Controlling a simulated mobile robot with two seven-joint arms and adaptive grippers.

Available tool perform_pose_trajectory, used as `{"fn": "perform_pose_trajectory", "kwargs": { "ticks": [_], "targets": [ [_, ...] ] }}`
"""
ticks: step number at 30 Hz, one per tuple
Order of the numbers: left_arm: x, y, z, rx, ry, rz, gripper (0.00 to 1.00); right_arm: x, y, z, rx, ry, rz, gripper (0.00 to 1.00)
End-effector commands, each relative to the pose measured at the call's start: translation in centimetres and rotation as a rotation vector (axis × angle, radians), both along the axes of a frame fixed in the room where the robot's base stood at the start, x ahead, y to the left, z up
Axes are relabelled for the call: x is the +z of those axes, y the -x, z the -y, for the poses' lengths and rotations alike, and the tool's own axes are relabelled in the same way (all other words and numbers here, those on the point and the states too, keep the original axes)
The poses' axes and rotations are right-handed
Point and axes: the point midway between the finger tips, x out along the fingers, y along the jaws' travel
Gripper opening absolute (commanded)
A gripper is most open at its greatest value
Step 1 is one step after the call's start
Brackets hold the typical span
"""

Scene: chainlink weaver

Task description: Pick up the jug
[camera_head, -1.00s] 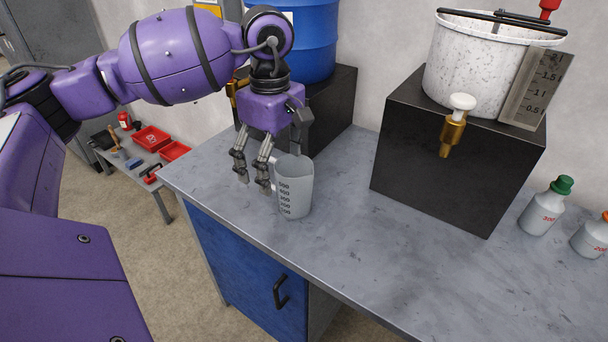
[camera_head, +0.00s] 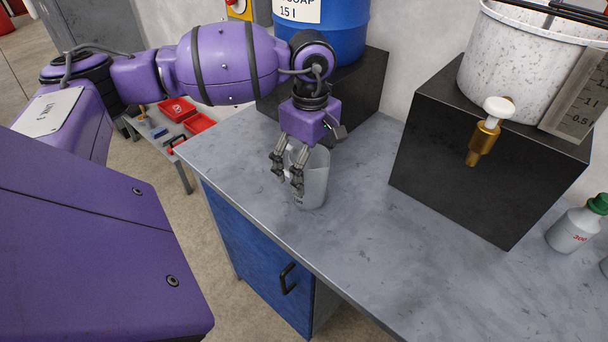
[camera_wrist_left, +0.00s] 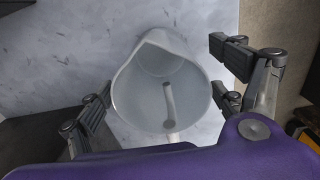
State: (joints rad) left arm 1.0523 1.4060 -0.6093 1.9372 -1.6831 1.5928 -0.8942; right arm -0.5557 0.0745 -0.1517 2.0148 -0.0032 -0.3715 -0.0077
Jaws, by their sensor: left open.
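The jug (camera_head: 314,184) is a translucent grey measuring jug standing upright on the grey workbench (camera_head: 372,250), near its left end. My left gripper (camera_head: 287,184) is open at the jug, with its fingers in front of and hiding part of the jug's left side and scale. In the left wrist view I look down into the jug (camera_wrist_left: 160,95), which looks empty. There the open left gripper (camera_wrist_left: 165,105) has fingers at either side of the jug's rim. The jug's handle is at the bottom of that view. I cannot tell whether a finger touches the jug. My right gripper is not in view.
A black block (camera_head: 480,165) carries a speckled white tank (camera_head: 520,60) with a brass tap (camera_head: 484,140). A blue barrel (camera_head: 337,35) stands on another black block (camera_head: 362,88) behind the jug. A bottle (camera_head: 575,230) stands at the right. The bench front is clear.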

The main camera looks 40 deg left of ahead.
Motion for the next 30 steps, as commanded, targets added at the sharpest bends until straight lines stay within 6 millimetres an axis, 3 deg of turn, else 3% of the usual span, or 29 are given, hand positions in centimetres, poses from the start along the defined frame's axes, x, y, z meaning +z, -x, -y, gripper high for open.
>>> {"fn": "perform_pose_trajectory", "kwargs": {
  "ticks": [7, 18, 30],
  "targets": [
    [-0.13, -0.03, -0.02, 0.0, -0.001, 0.001, 0.85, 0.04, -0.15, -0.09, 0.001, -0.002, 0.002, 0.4],
    [-0.09, -0.03, -0.03, 0.0, -0.001, 0.001, 0.37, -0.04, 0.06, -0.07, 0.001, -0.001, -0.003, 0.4],
    [0.84, -0.12, -0.03, 0.0, 0.0, 0.004, 0.37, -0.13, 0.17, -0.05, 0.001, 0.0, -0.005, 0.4]
  ]
}}
